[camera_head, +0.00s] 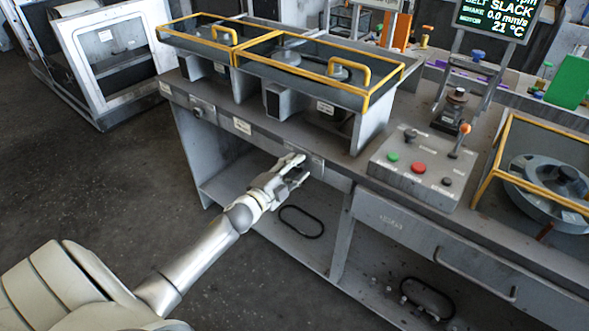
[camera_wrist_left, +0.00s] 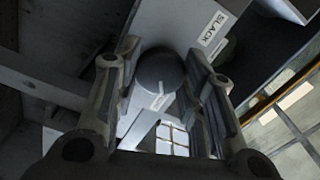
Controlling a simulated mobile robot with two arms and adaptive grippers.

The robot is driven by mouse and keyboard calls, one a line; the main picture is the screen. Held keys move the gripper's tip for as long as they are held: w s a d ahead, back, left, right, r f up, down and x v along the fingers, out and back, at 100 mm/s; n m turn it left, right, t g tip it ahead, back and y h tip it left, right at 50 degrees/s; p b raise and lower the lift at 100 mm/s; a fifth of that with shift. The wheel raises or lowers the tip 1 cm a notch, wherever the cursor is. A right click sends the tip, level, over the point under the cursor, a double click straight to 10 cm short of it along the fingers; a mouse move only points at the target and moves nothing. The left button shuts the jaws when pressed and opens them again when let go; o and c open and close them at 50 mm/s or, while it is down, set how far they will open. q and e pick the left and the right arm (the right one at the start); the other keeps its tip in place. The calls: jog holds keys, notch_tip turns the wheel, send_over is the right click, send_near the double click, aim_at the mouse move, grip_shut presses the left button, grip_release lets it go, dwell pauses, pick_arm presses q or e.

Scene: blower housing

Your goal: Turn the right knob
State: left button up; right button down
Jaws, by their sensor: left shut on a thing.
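The right knob (camera_wrist_left: 160,75) is a round dark grey knob with a pale mark on its face. It sits between the two fingers of my left gripper (camera_wrist_left: 162,80) in the left wrist view, close beside a label reading SLACK (camera_wrist_left: 212,29). In the head view my left gripper (camera_head: 297,168) is at the front rail of the bench and hides the knob there. The gripper is shut on the knob. A second knob (camera_head: 197,112) shows farther left on the same front rail. My right gripper is not in view.
Yellow-framed covers (camera_head: 290,65) stand on the bench above the rail. A control box (camera_head: 420,165) with green and red buttons is to the right. A screen (camera_head: 497,18) reads SLACK. A lower shelf (camera_head: 270,225) lies below the gripper. Open floor is at left.

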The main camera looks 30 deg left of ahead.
pick_arm(q)
jog(key=shift+m, duration=0.3)
jog(key=o, duration=1)
jog(key=s, duration=1.2)
jog(key=shift+a, duration=0.45)
